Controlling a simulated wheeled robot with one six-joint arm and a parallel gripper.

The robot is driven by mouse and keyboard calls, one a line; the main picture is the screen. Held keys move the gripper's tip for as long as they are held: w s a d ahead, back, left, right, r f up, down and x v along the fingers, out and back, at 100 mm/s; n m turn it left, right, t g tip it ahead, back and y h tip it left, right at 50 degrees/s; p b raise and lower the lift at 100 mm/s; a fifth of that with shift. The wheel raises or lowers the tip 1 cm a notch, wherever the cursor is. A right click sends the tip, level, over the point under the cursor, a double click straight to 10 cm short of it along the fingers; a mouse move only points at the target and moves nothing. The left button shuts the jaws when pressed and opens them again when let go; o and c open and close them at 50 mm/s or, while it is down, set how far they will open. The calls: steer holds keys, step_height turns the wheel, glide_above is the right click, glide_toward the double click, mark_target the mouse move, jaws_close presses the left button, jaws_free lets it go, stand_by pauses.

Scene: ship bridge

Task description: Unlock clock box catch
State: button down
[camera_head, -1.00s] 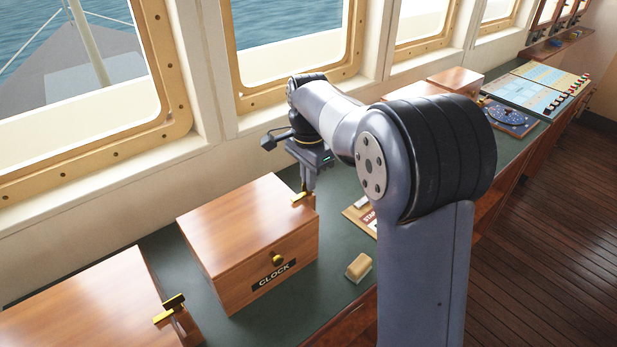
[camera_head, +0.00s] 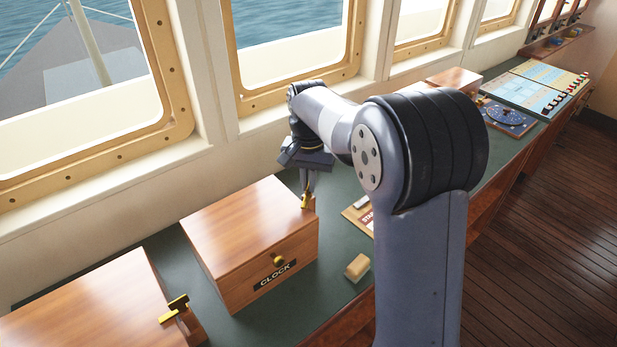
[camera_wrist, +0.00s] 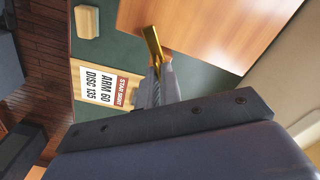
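The clock box (camera_head: 235,235) is a closed wooden box with a brass knob and a CLOCK label on its front. Its brass catch (camera_head: 305,201) sits at the right end of the box, by the top edge. My gripper (camera_head: 307,187) reaches down onto the catch, its fingers close together. In the wrist view, my gripper (camera_wrist: 157,80) meets the end of the brass catch (camera_wrist: 152,42) and appears shut on it. The box's wood (camera_wrist: 215,30) lies just beyond. The fingers partly hide the catch's lower end.
Another wooden box (camera_head: 95,305) with a brass catch (camera_head: 174,308) stands at the left. The windows (camera_head: 290,60) run behind.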

steer(key=n+p, duration=0.1)
steer(key=n, duration=0.4)
steer(key=shift+n, duration=0.3)
steer(key=n, duration=0.4)
steer(key=shift+n+p, duration=0.35)
steer(key=shift+n, duration=0.05)
steer(key=c, duration=1.6)
jaws_free()
step_height(320, 180, up, 11)
steer(key=b, duration=0.1)
steer(key=shift+f, duration=0.15)
